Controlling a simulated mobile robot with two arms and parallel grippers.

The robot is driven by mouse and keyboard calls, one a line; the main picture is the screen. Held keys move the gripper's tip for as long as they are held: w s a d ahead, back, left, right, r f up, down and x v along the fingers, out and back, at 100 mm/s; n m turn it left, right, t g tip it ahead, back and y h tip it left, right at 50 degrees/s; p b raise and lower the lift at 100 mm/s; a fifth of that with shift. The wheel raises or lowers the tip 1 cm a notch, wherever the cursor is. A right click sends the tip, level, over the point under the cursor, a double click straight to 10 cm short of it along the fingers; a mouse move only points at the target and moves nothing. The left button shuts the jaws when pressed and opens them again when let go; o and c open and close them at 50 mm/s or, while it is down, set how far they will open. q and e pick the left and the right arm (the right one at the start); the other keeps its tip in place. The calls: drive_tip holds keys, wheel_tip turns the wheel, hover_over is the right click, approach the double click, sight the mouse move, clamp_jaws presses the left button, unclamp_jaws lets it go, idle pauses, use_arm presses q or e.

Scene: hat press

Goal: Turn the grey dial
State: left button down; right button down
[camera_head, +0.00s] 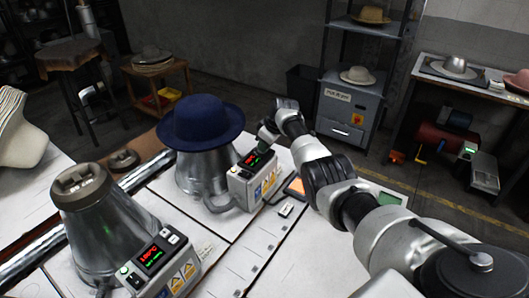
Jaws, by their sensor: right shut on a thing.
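My right arm reaches in from the lower right. Its gripper (267,133) is at the top of the control box (256,182) on the hat press with the blue hat. The gripper is shut at the spot where the grey dial seems to be; the fingers hide the dial itself. The box has a small red and green display (252,158) just below the fingers. The blue hat (202,121) sits on the metal press cone (200,172) just left of the gripper. My left gripper is out of view.
A second press cone (100,225) without a hat stands at the front left, with its own lit control box (160,262). The white table (235,262) has bare room in front. A grey cabinet (345,110) stands behind.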

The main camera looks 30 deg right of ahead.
drive_tip(key=shift+w+d+f+n+y+b, duration=0.1)
drive_tip(key=shift+f+n+y+b, duration=0.15)
drive_tip(key=shift+n+b, duration=0.75)
drive_tip(key=shift+r+g+b, duration=0.2)
drive_tip(key=shift+g+b, duration=0.1)
drive_tip(key=shift+b, duration=0.35)
drive_tip(key=shift+n, duration=0.3)
drive_tip(key=c, duration=1.2)
unclamp_jaws()
drive_tip(key=shift+d+r, duration=0.15)
drive_tip(key=shift+r, duration=0.35)
drive_tip(key=v, duration=0.9)
drive_tip(key=shift+s+d+r+b, duration=0.15)
drive_tip(key=shift+s+r+b, duration=0.1)
drive_tip(key=shift+r+b, duration=0.15)
drive_tip(key=shift+f, duration=0.1)
